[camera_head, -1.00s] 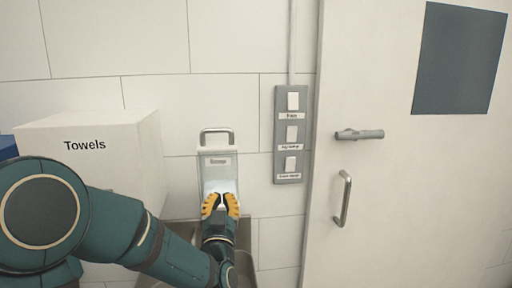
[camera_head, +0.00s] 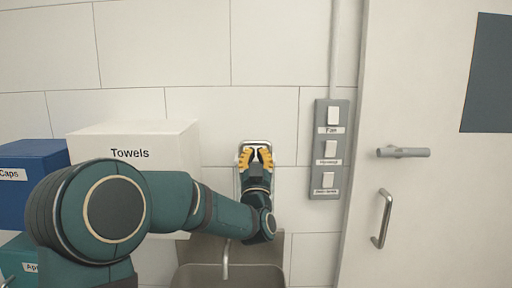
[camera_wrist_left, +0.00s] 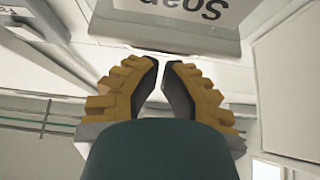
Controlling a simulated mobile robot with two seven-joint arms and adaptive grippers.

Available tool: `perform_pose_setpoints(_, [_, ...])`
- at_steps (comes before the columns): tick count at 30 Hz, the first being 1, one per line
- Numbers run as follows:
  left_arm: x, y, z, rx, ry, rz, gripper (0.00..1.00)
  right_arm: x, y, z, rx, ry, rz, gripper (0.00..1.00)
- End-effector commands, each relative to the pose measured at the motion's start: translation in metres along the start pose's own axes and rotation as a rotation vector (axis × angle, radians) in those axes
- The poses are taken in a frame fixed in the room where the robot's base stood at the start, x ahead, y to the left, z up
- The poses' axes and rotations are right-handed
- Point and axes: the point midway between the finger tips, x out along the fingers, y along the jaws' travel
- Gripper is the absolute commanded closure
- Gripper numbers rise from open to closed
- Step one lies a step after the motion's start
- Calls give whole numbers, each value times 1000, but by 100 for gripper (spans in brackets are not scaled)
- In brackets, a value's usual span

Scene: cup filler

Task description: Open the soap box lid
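The soap box (camera_wrist_left: 185,38) is a pale wall box with a "Soap" label, upside down at the top of the left wrist view. In the head view it is mostly hidden behind my left gripper (camera_head: 256,152). Its metal lid handle (camera_head: 256,142) shows just above the yellow fingertips. The lid looks shut, but the gripper covers much of it. In the left wrist view my left gripper (camera_wrist_left: 161,63) has its fingers partly apart with a narrow empty gap, just short of the labelled face. I cannot tell whether they touch the handle. My right gripper is not in view.
A white "Towels" box (camera_head: 88,142) and a blue "Caps" box (camera_head: 30,190) stand at left. A grey sink (camera_head: 190,276) with a tap (camera_head: 226,258) is below. A switch panel (camera_head: 332,112) and a door (camera_head: 430,220) with handles are at right.

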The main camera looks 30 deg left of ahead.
Motion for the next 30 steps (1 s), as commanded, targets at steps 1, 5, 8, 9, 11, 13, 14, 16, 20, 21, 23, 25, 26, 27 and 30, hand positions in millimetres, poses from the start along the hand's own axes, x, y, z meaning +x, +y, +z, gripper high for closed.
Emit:
perform_pose_setpoints(1, [7, 0, -1, 0, 1, -1, 100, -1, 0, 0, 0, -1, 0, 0])
perform_pose_setpoints(5, [19, 0, 0, 0, 0, 0, 100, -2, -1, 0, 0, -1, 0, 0])
perform_pose_setpoints(8, [23, 0, 0, 0, -1, 1, 100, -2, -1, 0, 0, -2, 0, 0])
perform_pose_setpoints(9, [24, 0, 0, 0, -1, 1, 100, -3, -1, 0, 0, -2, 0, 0])
perform_pose_setpoints(11, [24, 0, 0, 0, 0, 1, 100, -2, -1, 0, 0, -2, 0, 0])
perform_pose_setpoints(13, [24, 0, 0, 0, 0, 1, 100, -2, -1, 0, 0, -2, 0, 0])
perform_pose_setpoints(14, [24, 0, 0, 0, 0, 1, 100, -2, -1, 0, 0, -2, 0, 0])
perform_pose_setpoints(16, [24, 0, 0, 0, 0, 0, 100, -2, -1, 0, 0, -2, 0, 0])
perform_pose_setpoints(20, [24, 0, 0, 0, -2, 0, 100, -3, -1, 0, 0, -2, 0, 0])
perform_pose_setpoints(21, [25, 0, 0, 0, -5, 0, 100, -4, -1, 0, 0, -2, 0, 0])
perform_pose_setpoints(23, [26, 0, -1, -1, -12, 0, 100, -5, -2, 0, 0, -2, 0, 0])
perform_pose_setpoints(25, [27, 0, -3, -1, -28, 0, 100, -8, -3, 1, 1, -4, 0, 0])
perform_pose_setpoints(26, [28, 0, -3, -1, -36, 0, 100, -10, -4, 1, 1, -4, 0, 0])
perform_pose_setpoints(27, [29, 0, -4, 0, -45, 0, 100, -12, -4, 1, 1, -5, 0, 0])
perform_pose_setpoints(30, [29, 0, -3, 0, -59, 1, 100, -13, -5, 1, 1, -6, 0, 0])
